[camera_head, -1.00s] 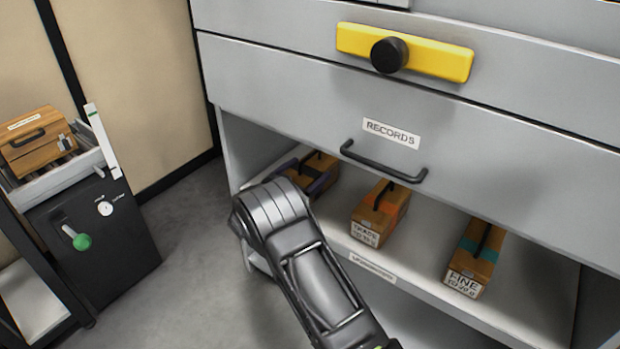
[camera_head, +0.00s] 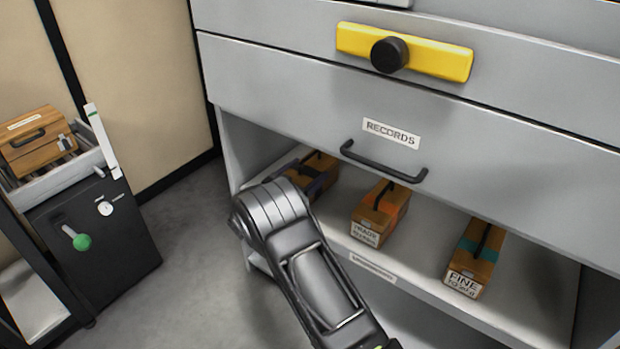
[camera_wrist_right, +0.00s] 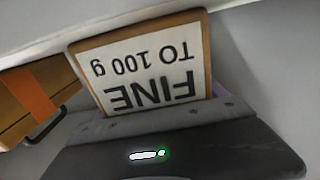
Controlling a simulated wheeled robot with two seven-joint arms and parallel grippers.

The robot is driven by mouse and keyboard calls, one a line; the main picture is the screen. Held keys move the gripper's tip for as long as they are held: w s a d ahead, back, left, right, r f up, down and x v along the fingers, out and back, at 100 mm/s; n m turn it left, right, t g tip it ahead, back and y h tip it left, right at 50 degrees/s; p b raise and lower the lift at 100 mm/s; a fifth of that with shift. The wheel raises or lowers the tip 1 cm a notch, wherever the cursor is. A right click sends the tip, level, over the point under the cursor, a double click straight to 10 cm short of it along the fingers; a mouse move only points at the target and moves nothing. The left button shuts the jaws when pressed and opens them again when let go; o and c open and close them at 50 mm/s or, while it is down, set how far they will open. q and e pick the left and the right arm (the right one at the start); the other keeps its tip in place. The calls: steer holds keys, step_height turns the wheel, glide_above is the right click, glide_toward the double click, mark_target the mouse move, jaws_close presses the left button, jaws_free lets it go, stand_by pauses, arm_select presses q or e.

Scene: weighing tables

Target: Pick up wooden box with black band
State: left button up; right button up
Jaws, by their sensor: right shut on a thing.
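The wooden box with a black band (camera_head: 325,164) is at the left end of the open shelf, partly hidden behind my right wrist. My right gripper (camera_head: 310,182) is shut on it. In the right wrist view the box's front label (camera_wrist_right: 150,68) fills the middle and reads "FINE TO 100 g", upside down. The dark gripper body (camera_wrist_right: 170,140) lies right below it. The band is hard to make out, and I cannot tell whether the box is clear of the shelf. My left gripper is not in view.
A box with an orange band (camera_head: 381,212) and one with a teal band (camera_head: 476,259) stand to the right on the shelf (camera_head: 420,255). The records drawer (camera_head: 300,95) overhangs the shelf. Another wooden box (camera_head: 40,145) sits in a tray at left.

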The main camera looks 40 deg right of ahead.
steer(key=shift+r, duration=0.1)
step_height(320, 180, up, 10)
steer(key=p, duration=0.4)
stand_by(0.8)
steer(key=shift+a+f+t, duration=0.2)
steer(key=shift+a+t, duration=0.05)
steer(key=shift+t, duration=0.05)
steer(key=s+a+r+n+t+y, duration=0.2)
steer(key=a+n+t+y, duration=0.1)
steer(key=a, duration=0.6)
steer(key=s+a+r+n+t+y, duration=0.2)
steer(key=a+r+n+t+y, duration=0.1)
steer(key=a, duration=0.7)
steer(key=s+a+r+n+t+y, duration=0.2)
steer(key=a+n+t+y, duration=0.3)
steer(key=a, duration=0.5)
steer(key=shift+r+y, duration=0.25)
steer(key=shift+y, duration=0.25)
